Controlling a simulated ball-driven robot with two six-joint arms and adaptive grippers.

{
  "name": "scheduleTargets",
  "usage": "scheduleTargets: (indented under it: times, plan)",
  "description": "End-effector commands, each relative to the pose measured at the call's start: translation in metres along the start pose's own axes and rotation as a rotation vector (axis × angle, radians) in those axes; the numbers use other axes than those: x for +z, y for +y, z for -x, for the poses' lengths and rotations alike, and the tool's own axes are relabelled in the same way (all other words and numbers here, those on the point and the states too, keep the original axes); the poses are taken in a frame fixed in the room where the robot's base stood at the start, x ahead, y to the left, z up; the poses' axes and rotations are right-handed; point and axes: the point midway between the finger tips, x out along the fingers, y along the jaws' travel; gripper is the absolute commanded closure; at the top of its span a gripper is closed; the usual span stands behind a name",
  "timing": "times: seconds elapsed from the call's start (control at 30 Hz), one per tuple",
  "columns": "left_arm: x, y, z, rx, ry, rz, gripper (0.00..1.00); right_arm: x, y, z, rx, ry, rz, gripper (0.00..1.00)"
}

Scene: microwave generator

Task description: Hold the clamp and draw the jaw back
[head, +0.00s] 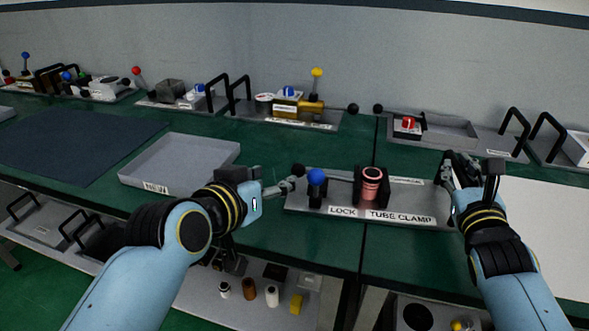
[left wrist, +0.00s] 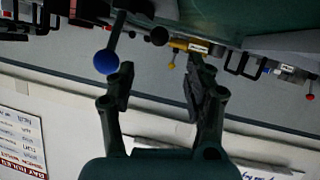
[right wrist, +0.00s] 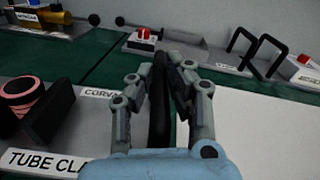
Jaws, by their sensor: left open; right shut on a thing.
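The tube clamp plate (head: 350,215) is labelled LOCK and TUBE CLAMP. Its blue-knobbed lock lever (head: 316,177) stands at the left. A copper-coloured tube (head: 371,184) sits upright between dark jaws (head: 384,190). My left gripper (head: 288,183) is open and empty, just left of the lever. In the left wrist view the blue knob (left wrist: 106,62) is near one fingertip, with no clear contact. My right gripper (right wrist: 165,75) is shut on an upright black handle (right wrist: 159,105) at the plate's right end. The handle's lower part is hidden in the head view.
A grey tray (head: 180,160) marked NEW lies left of the clamp. A white surface (head: 550,225) is right of my right gripper. Fixtures with knobs and black handles (head: 515,130) line the back. A shelf below holds several small parts (head: 272,296).

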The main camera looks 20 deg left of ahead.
Motion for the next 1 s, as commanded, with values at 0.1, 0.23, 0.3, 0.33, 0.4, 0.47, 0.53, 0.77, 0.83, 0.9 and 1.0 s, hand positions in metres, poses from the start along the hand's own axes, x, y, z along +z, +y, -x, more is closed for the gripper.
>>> scheduleTargets:
  times: [0.1,0.23,0.3,0.33,0.4,0.47,0.53,0.77,0.83,0.9,1.0]
  plan:
    - [0.0,0.0,-0.024,0.0,-0.001,-0.001,0.47,-0.01,0.001,0.003,0.002,0.021,0.001,1.0]
    - [-0.001,-0.001,-0.052,-0.001,0.0,-0.003,0.47,-0.01,0.001,0.003,0.002,0.021,0.001,1.0]
    - [-0.001,-0.001,-0.067,-0.001,0.0,-0.002,0.47,-0.01,0.001,0.003,0.002,0.021,0.0,1.0]
    - [0.0,-0.001,-0.072,-0.001,-0.001,-0.002,0.47,-0.01,0.001,0.003,0.002,0.021,0.0,1.0]
    - [0.0,-0.001,-0.084,-0.001,-0.001,-0.002,0.47,-0.01,0.001,0.003,0.002,0.021,0.0,1.0]
    - [0.001,-0.001,-0.091,-0.001,-0.001,-0.001,0.47,-0.01,0.001,0.003,0.002,0.021,0.0,1.0]
    - [0.0,-0.001,-0.098,-0.001,0.0,-0.001,0.47,-0.009,0.001,0.003,0.002,0.021,0.0,1.0]
    - [0.0,-0.001,-0.105,-0.002,0.0,-0.001,0.47,-0.009,0.002,0.003,0.002,0.021,0.0,1.0]
    - [0.001,-0.001,-0.105,-0.002,0.0,-0.001,0.47,-0.009,0.002,0.003,0.002,0.021,0.0,1.0]
    - [0.001,-0.001,-0.105,-0.002,0.0,-0.001,0.47,-0.009,0.002,0.003,0.002,0.021,0.0,1.0]
    - [0.001,-0.001,-0.105,-0.002,0.0,-0.001,0.59,-0.009,0.002,0.003,0.002,0.021,0.0,1.0]
